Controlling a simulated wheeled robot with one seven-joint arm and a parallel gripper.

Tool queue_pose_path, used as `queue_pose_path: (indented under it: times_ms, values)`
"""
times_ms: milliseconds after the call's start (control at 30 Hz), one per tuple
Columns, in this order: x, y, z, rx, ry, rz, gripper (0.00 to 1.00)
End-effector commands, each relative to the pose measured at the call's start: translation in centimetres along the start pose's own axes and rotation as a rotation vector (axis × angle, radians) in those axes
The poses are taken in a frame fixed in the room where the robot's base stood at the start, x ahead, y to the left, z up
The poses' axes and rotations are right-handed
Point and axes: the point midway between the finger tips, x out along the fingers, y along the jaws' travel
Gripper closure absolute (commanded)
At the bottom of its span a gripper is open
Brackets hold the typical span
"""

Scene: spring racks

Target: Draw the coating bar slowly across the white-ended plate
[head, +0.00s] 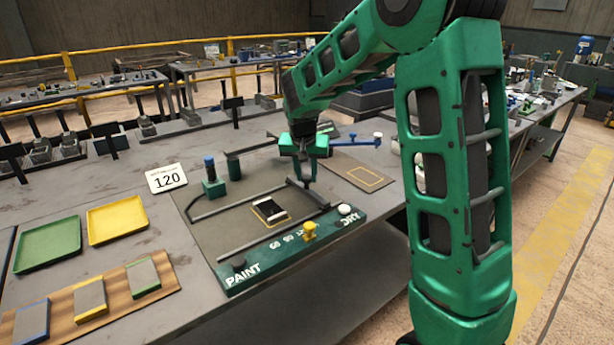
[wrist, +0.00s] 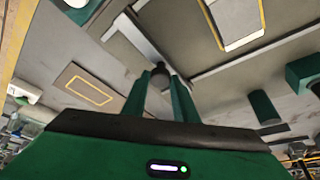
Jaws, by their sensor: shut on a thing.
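The white-ended plate (head: 269,210) lies flat on the dark bed, inside a yellow outline; its white end also shows at the top of the wrist view (wrist: 236,12). My gripper (head: 306,182) is to the right of the plate, low over the bed's right end. It is shut on a dark round grip, seen between its fingers in the wrist view (wrist: 160,78). This appears to belong to the dark coating bar (head: 318,199), which crosses the bed's right end. My fingers hide part of the bar, and its contact with the rails is unclear.
A front rail (head: 262,238) and back rail flank the plate. The green front panel (head: 285,250) has a yellow slider (head: 310,230), a dark PAINT knob and a white DRY knob (head: 345,209). A "120" card (head: 168,178), green tray (head: 50,244) and yellow tray (head: 117,220) stand left.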

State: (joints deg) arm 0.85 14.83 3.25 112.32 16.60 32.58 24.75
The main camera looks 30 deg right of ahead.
Motion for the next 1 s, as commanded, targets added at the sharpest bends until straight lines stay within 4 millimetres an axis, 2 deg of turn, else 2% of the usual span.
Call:
queue_pose_path:
  times_ms: [567,600,633,667,1000]
  values:
    - [-0.2,-0.65,-0.25,-0.009,0.008,-0.01,1.0]
    - [-0.2,-0.66,-0.24,-0.009,0.008,-0.01,0.67]
    - [-0.2,-0.66,-0.24,-0.009,0.008,-0.01,0.6]
    - [-0.19,-0.64,-0.21,-0.009,0.007,-0.01,0.56]
    - [-0.2,-0.49,-0.04,-0.009,0.003,-0.006,0.56]
